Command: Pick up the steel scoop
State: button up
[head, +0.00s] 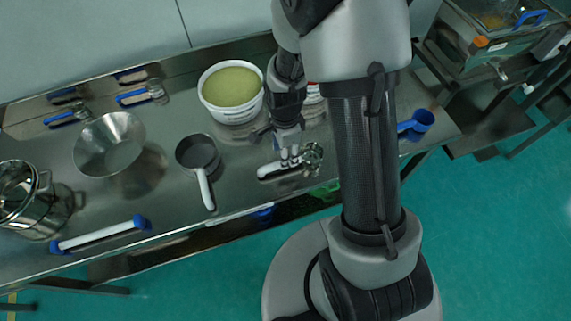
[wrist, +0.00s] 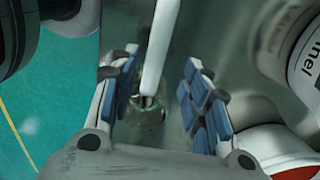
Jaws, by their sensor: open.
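The steel scoop (head: 312,155) lies on the steel table, with its white handle (head: 274,170) pointing left in the head view. My gripper (head: 290,155) is right over the scoop with its fingers pointing down. In the wrist view my gripper (wrist: 165,95) is open, with blue pads on both sides. The white handle (wrist: 160,50) runs between the two fingers with a gap on each side, nearer the left finger. The scoop's steel bowl (wrist: 148,115) shows below the handle, partly hidden by the gripper's body.
A white tub of green powder (head: 231,88) stands close behind and left of my gripper. A grey pan with a white handle (head: 197,153) lies to the left, and a steel funnel bowl (head: 108,143) beyond it. A blue scoop (head: 421,121) lies right. The table's front edge is near.

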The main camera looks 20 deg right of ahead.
jog(key=f+b, duration=0.1)
jog(key=f, duration=0.2)
jog(key=f+b, duration=0.1)
jog(key=f, duration=0.1)
jog(key=shift+s+f+b, duration=0.15)
jog(key=shift+s+b, duration=0.15)
grip_shut()
